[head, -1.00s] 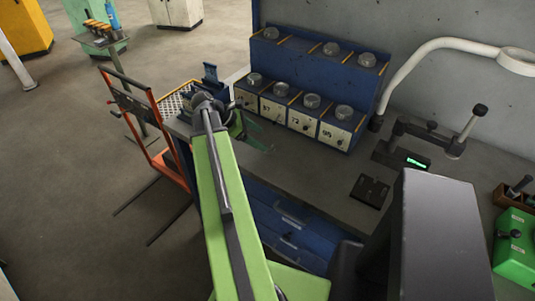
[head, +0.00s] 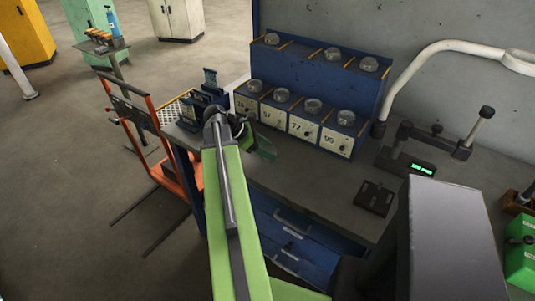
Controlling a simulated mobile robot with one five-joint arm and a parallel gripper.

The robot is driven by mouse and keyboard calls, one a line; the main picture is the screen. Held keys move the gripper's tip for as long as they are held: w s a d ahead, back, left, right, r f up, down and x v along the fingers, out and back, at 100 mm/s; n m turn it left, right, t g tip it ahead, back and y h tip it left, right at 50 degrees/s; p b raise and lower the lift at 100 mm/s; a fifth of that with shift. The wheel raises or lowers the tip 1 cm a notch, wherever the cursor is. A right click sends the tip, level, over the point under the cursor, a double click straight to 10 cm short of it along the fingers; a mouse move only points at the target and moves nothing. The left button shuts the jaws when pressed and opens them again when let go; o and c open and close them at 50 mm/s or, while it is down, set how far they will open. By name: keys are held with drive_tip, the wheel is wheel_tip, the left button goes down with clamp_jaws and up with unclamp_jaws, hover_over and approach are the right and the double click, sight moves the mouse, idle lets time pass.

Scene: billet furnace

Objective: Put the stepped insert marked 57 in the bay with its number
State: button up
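The blue bay rack (head: 310,72) stands on the bench against the wall. Its front row has pale number plates; the second from the left, the bay plate 57 (head: 272,115), is partly readable. I can read no number on any piece, so I cannot tell which is the stepped insert 57. My gripper (head: 258,143), with green fingers, is over the bench's left part, in front of the rack. I see nothing held, and its opening is unclear.
A dark blue stand (head: 208,92) and a perforated tray (head: 173,111) are left of my gripper. An orange trolley (head: 165,165) stands beside the bench. A black plate (head: 374,198), a device with a lit green display (head: 421,169) and a white lamp (head: 440,45) are to the right.

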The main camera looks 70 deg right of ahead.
clamp_jaws()
drive_tip(key=shift+r, duration=0.1)
